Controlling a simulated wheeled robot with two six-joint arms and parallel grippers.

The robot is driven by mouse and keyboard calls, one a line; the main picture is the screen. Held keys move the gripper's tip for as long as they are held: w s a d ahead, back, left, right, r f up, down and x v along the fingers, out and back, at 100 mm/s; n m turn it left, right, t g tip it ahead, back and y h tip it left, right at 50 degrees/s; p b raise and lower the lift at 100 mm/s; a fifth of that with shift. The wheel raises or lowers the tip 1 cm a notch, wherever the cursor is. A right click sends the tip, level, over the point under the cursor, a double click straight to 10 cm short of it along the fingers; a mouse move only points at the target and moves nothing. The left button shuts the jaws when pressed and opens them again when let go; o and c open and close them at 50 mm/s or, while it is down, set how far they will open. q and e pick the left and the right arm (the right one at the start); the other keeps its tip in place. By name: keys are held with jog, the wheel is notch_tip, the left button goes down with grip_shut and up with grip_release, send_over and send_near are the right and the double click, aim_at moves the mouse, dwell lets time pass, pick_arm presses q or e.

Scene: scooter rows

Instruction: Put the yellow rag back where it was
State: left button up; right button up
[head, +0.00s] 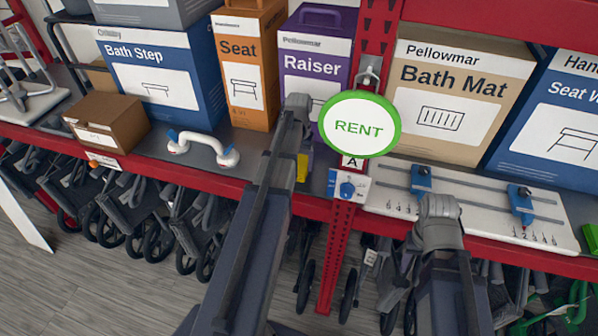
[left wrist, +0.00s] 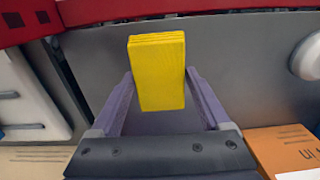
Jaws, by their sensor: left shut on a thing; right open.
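The yellow rag (left wrist: 157,72) is a folded, upright-looking block between the two fingers of my left gripper (left wrist: 158,85), which is shut on it. In the head view only a small yellow part of the rag (head: 302,167) shows beside my left wrist, by the shelf's front edge. The wrist hides the rest and the fingers. Grey shelf surface (left wrist: 235,65) lies behind the rag; I cannot tell if they touch. My right gripper (head: 438,210) is over the front of the white board, with nothing seen in it; its fingertips are hidden.
A white grab handle (head: 203,150) stands left of my left gripper. A round green RENT sign (head: 359,124) and red post are close on its right. A white board with blue clamps (head: 520,203) lies right. Boxes line the back; folded wheeled frames hang below.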

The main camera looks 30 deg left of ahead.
aim_at(299, 164)
pick_arm(q)
jog(key=shift+f+b, duration=1.3)
jog(key=shift+f, duration=0.3)
jog(key=shift+f, duration=0.2)
jog(key=o, duration=1.2)
jog(key=shift+c, duration=0.2)
jog(key=shift+r, duration=0.1)
notch_tip(299, 164, up, 12)
jog(key=p, duration=1.2)
jog(key=shift+r, duration=0.2)
jog(key=shift+f, duration=0.1)
